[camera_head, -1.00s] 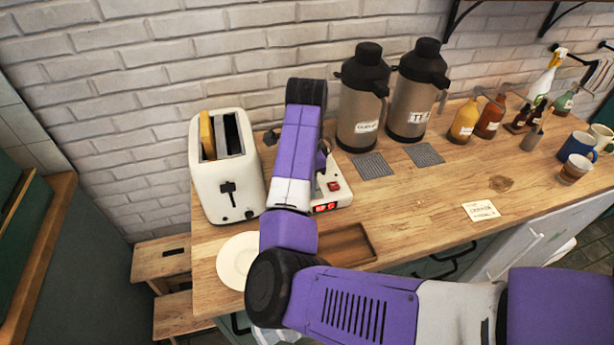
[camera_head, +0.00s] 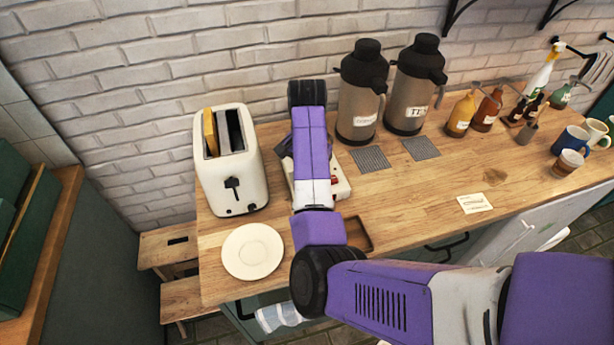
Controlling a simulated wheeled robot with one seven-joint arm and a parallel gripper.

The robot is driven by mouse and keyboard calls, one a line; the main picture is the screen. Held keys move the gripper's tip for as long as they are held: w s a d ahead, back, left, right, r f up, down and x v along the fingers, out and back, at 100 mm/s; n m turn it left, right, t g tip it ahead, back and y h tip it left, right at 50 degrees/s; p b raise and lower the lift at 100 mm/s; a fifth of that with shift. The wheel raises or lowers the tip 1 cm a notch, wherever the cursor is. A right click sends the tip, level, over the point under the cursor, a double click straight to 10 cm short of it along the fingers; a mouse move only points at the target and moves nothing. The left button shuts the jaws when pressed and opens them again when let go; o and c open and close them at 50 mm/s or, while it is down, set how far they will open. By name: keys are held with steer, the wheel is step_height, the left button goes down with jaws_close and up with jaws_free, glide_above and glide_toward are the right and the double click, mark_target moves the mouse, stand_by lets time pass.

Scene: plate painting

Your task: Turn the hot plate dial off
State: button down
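The hot plate (camera_head: 343,188) is a white unit on the wooden counter, right of the toaster. My purple arm crosses in front of it and hides most of it. Only its right side and a narrow strip at its left show, with a bit of red at the arm's right edge. I cannot see its dial or how the dial is set. My gripper is hidden behind my own arm, so I cannot tell whether it touches the hot plate.
A cream toaster (camera_head: 230,165) with bread stands left. A white plate (camera_head: 252,252) lies in front of it. A brown wooden tray (camera_head: 358,236) is partly behind my arm. Two dark-topped dispensers (camera_head: 362,100) (camera_head: 415,90) stand behind. The counter's middle right is mostly clear.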

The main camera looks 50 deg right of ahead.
steer(key=shift+a, duration=0.1)
stand_by(0.4)
steer(key=c, duration=1.1)
jaws_free()
steer(key=shift+r, duration=0.15)
step_height(320, 180, up, 6)
steer(key=shift+w, duration=0.1)
steer(key=shift+r, duration=0.8)
